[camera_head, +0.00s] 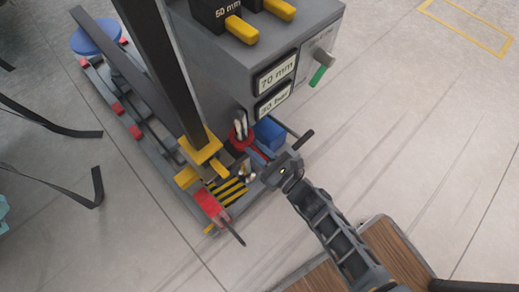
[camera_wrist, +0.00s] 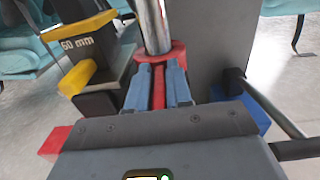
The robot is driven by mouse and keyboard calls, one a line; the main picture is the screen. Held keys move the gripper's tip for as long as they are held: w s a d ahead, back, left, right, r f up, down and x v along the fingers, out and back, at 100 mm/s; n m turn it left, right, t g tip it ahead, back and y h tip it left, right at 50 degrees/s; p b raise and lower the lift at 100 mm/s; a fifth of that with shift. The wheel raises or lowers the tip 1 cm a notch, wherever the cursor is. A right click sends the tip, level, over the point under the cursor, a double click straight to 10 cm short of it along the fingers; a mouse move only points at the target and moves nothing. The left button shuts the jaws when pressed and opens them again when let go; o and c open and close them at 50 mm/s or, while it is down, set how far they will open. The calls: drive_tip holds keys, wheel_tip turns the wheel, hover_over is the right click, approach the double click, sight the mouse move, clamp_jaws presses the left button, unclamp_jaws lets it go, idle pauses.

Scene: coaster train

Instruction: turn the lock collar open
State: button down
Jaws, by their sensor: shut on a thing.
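The lock collar (camera_wrist: 177,54) is a red ring around an upright shiny metal rod (camera_wrist: 153,22). A red handle (camera_wrist: 158,92) sticks out from it toward the wrist camera. My gripper (camera_wrist: 160,84) has its two blue-grey fingers closed on both sides of this handle. In the head view the red collar (camera_head: 239,141) sits low beside the grey cabinet, and my gripper (camera_head: 256,152) reaches it from the lower right. The far side of the collar is hidden behind the rod.
The grey cabinet (camera_head: 225,70) has "70 mm" and "30 bar" displays. A blue block (camera_head: 269,132) and a dark-gripped lever (camera_head: 306,138) are close to my gripper. A dark post (camera_head: 170,70) with yellow brackets stands left. Floor on the right is clear.

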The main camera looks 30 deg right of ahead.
drive_tip(key=shift+a+h, duration=0.1)
drive_tip(key=shift+h, duration=0.2)
drive_tip(key=c, duration=1.1)
unclamp_jaws()
drive_tip(key=shift+s, duration=0.1)
drive_tip(key=s, duration=0.2)
drive_tip(key=s+d, duration=0.1)
drive_tip(key=s, duration=0.2)
drive_tip(key=s+p, duration=0.1)
drive_tip(key=s, duration=0.1)
drive_tip(key=shift+s+d, duration=0.25)
